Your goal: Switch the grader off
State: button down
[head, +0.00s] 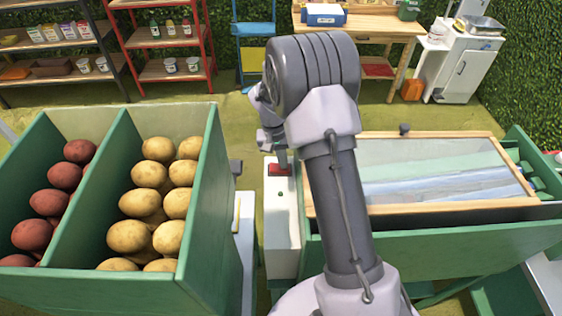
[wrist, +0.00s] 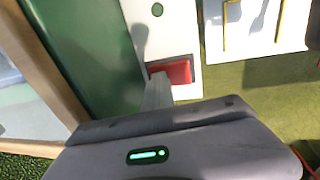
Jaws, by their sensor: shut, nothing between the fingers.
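The grader (head: 445,240) is a green machine with a wood-framed clear cover, right of centre in the head view. A white control box (head: 281,228) stands at its left end. On the box's top is a red switch (head: 279,170), with a small green round spot (head: 280,194) in front of it. In the wrist view the red switch (wrist: 178,71) and green spot (wrist: 157,10) show on the white panel. My gripper (head: 281,160) is shut and empty, pointing down at the red switch. Its fingertips (wrist: 159,82) appear at the switch's edge; I cannot tell whether they touch it.
A green bin (head: 217,200) of red and yellow potatoes stands at the left, close to the control box. Grass between is clear.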

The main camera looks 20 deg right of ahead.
jog(key=shift+s+a+f, duration=0.15)
jog(key=shift+s+f, duration=0.25)
jog(key=shift+f, duration=0.2)
jog(key=shift+r, duration=0.15)
notch_tip(320, 180, up, 15)
jog(key=p, duration=0.4)
jog(key=shift+w+d+p, duration=0.3)
jog(key=shift+d+p, duration=0.05)
jog(key=shift+d, duration=0.1)
